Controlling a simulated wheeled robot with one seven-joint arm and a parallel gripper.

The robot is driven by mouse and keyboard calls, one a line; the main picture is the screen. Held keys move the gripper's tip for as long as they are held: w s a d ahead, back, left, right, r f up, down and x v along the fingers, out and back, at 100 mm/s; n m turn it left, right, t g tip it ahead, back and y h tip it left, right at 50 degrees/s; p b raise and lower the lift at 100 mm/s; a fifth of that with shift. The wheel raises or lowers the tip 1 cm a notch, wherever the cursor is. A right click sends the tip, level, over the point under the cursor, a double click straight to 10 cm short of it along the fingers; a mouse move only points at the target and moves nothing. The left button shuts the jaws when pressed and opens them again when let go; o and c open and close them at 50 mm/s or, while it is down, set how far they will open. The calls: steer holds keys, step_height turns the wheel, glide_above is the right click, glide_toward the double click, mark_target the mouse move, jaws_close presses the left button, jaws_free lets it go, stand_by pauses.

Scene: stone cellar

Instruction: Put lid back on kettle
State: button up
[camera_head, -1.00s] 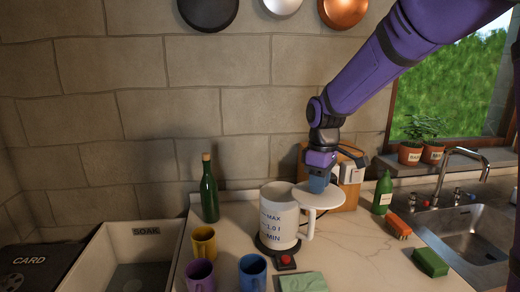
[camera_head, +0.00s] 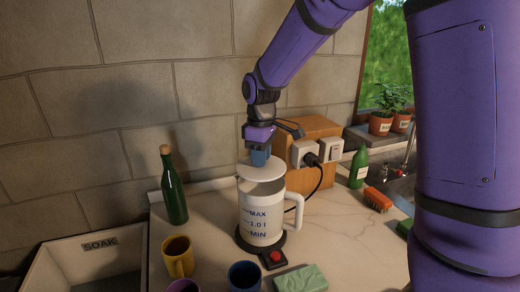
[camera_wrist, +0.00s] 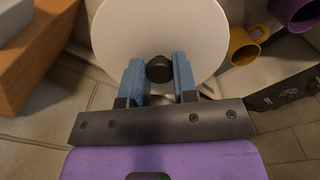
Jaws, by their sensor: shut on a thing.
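The kettle (camera_head: 256,224) is white with a handle at its right and blue level marks, and stands upright on a dark base with a red button. The white round lid (camera_head: 262,172) is above the kettle's mouth, over its back part; the front of the open mouth shows below it. My gripper (camera_head: 260,156) points down and is shut on the lid's knob. In the wrist view the dark knob (camera_wrist: 159,69) sits between the blue fingers, with the lid disc (camera_wrist: 160,28) beyond. I cannot tell whether the lid touches the rim.
A green bottle (camera_head: 173,188) stands at the left. A wooden block (camera_head: 310,138) and plugged sockets are behind.

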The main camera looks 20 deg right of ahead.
mark_target(261, 169)
steer(key=shift+f, duration=1.95)
steer(key=shift+f, duration=0.15)
stand_by(0.8)
steer(key=o, duration=1.5)
steer(key=shift+c, duration=0.2)
steer(key=shift+r, duration=3.5)
steer(key=shift+c, duration=0.2)
jaws_close()
